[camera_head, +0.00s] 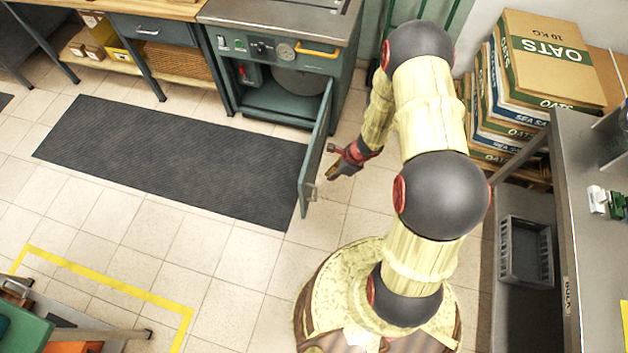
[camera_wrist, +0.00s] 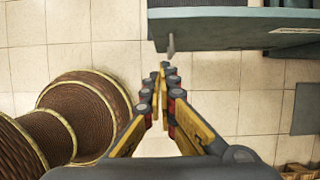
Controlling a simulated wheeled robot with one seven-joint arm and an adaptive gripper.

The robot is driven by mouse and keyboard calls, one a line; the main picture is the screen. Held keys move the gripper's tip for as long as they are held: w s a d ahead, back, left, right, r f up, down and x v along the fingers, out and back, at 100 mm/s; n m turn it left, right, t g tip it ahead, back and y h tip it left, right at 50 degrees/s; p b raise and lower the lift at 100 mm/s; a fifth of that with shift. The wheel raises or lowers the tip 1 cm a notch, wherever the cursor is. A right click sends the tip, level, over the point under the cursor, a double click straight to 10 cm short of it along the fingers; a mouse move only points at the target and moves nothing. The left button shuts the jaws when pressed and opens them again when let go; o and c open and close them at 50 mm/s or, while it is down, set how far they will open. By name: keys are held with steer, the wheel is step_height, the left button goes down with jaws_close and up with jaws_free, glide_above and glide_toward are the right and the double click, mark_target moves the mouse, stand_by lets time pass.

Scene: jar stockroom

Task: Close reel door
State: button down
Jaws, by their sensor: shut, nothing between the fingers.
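The reel door (camera_head: 317,150) is a green panel hinged at the right side of the cabinet (camera_head: 272,100). It stands wide open, swung out into the room, and the cabinet's inside shows a grey round reel (camera_head: 299,80). My gripper (camera_head: 331,174) is just right of the door's outer side, near its free end. In the wrist view my gripper (camera_wrist: 162,70) is shut and empty, with its tips close to the door's edge (camera_wrist: 225,28). I cannot tell whether the tips touch the door. A small grey latch piece (camera_wrist: 171,46) shows at the door's edge.
A dark ribbed mat (camera_head: 180,155) lies on the tiles left of the door. Stacked oats boxes (camera_head: 545,55) stand to the right behind my arm. A grey metal table (camera_head: 590,190) is at the far right. Floor in front of the door is clear.

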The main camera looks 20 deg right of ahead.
steer(key=w+a+f+b, duration=0.4)
steer(key=a+f, duration=0.2)
steer(key=f, duration=0.3)
steer(key=shift+w+a, duration=0.15)
steer(key=shift+a, duration=0.05)
steer(key=shift+w+a, duration=0.1)
